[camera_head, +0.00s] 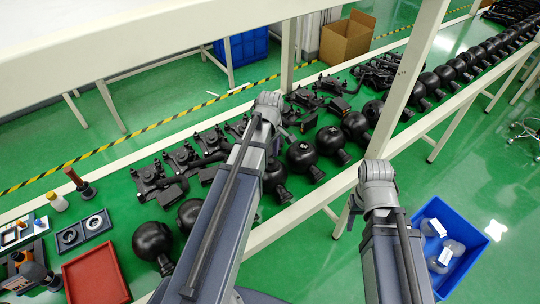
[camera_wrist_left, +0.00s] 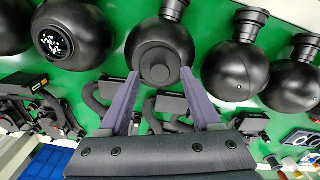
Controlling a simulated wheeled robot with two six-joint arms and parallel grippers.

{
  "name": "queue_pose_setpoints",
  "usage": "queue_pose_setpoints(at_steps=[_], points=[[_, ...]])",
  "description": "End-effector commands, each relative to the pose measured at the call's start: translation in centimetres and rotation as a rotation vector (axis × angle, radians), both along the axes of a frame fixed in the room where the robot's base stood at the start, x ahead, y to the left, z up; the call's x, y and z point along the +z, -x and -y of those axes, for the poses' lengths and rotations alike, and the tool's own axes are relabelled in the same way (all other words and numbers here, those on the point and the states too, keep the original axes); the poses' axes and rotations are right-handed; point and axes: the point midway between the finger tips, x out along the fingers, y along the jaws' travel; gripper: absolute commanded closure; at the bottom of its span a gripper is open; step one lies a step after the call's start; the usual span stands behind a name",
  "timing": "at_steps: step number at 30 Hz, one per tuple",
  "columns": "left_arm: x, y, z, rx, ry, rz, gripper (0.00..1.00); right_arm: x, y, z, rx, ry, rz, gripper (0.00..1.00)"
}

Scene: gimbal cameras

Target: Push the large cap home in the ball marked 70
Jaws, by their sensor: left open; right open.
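In the left wrist view a black ball (camera_wrist_left: 150,42) with a round black cap-like disc (camera_wrist_left: 158,68) facing the camera lies between my open left gripper's (camera_wrist_left: 160,100) two fingers. I cannot tell how deep the disc sits.
More black balls (camera_head: 152,240) line the green bench, with black bracket assemblies (camera_head: 180,160) behind them. A red tray (camera_head: 95,278) and small parts are at the left end. A blue crate (camera_head: 478,260) with clear items stands on the floor at lower right.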

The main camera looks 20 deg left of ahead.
Motion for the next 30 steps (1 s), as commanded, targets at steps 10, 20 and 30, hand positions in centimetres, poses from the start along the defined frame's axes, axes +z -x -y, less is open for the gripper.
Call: queue_pose_setpoints(at_steps=[10, 20, 30], points=[[4.7, 0.0, 0.0, 0.000, 0.000, 0.000, 0.35, 4.7, 0.0, 0.0, 0.001, 0.000, 0.000, 0.50], [7.3, 0.0, 0.0, 0.000, 0.000, 0.000, 0.35, 7.3, 0.0, 0.0, 0.002, 0.000, 0.000, 0.50], [7.1, 0.0, 0.0, 0.000, 0.000, 0.000, 0.35, 7.1, 0.0, 0.0, 0.002, 0.000, 0.000, 0.50]])
